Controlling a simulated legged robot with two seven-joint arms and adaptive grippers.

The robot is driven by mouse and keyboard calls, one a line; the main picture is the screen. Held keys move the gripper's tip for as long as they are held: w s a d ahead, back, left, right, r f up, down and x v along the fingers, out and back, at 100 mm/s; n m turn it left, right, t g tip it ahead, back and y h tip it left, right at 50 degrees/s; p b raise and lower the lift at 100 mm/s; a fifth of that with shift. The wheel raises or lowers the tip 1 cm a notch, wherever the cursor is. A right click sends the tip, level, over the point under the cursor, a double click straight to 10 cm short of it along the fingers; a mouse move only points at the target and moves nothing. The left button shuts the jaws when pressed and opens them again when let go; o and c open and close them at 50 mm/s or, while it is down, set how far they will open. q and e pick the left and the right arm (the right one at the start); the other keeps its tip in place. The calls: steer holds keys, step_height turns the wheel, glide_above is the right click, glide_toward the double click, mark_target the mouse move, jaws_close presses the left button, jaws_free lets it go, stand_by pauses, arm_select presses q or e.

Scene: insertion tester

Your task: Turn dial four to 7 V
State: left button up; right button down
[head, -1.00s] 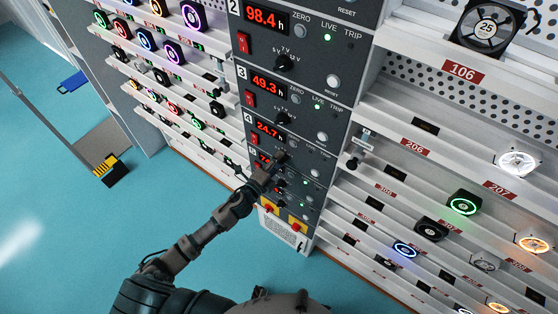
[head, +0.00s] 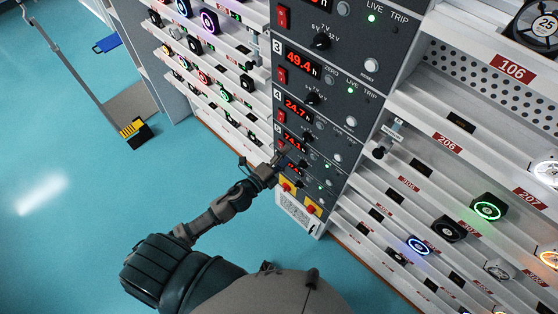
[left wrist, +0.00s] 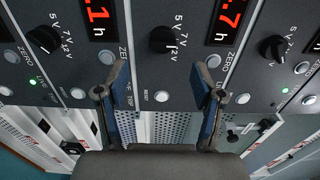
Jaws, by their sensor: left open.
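Dial four (head: 308,137) is a black knob under the 24.7 h display (head: 297,107) on the dark panel. In the left wrist view dial four (left wrist: 163,40) sits at top middle, between the 5 V, 7 V and 12 V lettering; its exact pointer setting is too small to tell. My left gripper (head: 286,161) is near the panel's lower rows, below dial four in the head view. In the left wrist view its fingers (left wrist: 160,85) are open and empty, to either side of dial four and apart from it. My right gripper is not in view.
Dial three (left wrist: 273,48) and dial five (left wrist: 43,40) flank dial four in the left wrist view. Round reset buttons (left wrist: 161,96) are close to the fingers. White shelves with lit fans (head: 488,210) stand on both sides of the panel. The blue floor (head: 70,210) at left is open.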

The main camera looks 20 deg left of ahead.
arm_select(q)
steer(key=shift+v, duration=1.75)
steer(key=shift+a, duration=0.1)
steer(key=a+f+n+g+y, duration=0.2)
steer(key=a+f+n+y, duration=0.15)
steer(key=f, duration=0.95)
steer(key=s+a+f+n+g+y, duration=0.1)
steer(key=s+a+f+n+g, duration=0.2)
steer(key=f, duration=0.5)
steer(key=s+a+f+n+g+y, duration=0.1)
steer(key=s+f+n, duration=0.25)
steer(key=f, duration=0.55)
steer(key=s+a+f+n+g+y, duration=0.1)
steer(key=s+a+f+n+g, duration=0.1)
steer(key=s+f, duration=0.45)
steer(key=s+d+f+n+g, duration=0.3)
steer(key=s+f, duration=0.6)
steer(key=s, duration=0.5)
steer(key=s+d+f+n+g, duration=0.3)
steer(key=s+f, duration=0.7)
steer(key=s, duration=0.5)
steer(key=shift+n+g, duration=0.8)
steer(key=shift+g, duration=0.3)
steer(key=shift+f, duration=0.1)
